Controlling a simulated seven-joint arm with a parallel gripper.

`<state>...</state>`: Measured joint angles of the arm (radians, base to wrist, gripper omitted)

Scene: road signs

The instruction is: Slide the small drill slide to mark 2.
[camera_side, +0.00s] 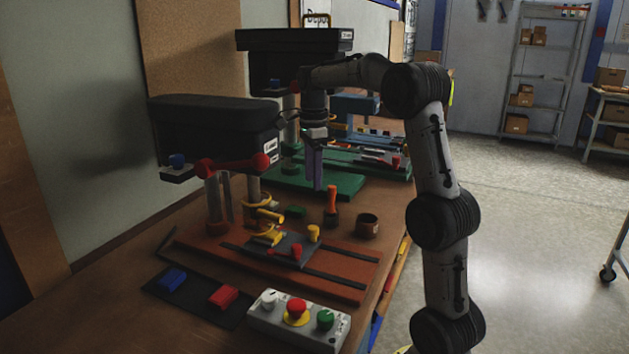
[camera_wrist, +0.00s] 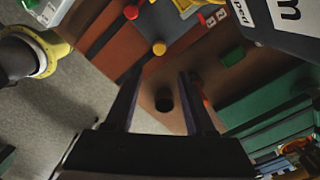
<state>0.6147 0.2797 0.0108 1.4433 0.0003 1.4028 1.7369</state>
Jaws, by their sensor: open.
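A drill press with a brick-red base (camera_side: 335,281) stands at the front of the bench. A dark slide plate (camera_side: 291,250) lies on this base, with a yellow knob (camera_side: 313,233) and a red knob (camera_side: 297,250) on it. The yellow knob (camera_wrist: 159,48) and red knob (camera_wrist: 132,12) also show in the wrist view. My gripper (camera_side: 317,187) is open and empty, pointing down above the bench behind the red base. In the wrist view its fingers (camera_wrist: 157,76) are apart from the slide and knobs.
A black cup (camera_side: 367,226) and an orange-handled tool (camera_side: 332,200) stand behind the red base. The black drill head (camera_side: 215,125) overhangs the left. A green base (camera_side: 335,185) lies behind. A button box (camera_side: 297,322) is in front.

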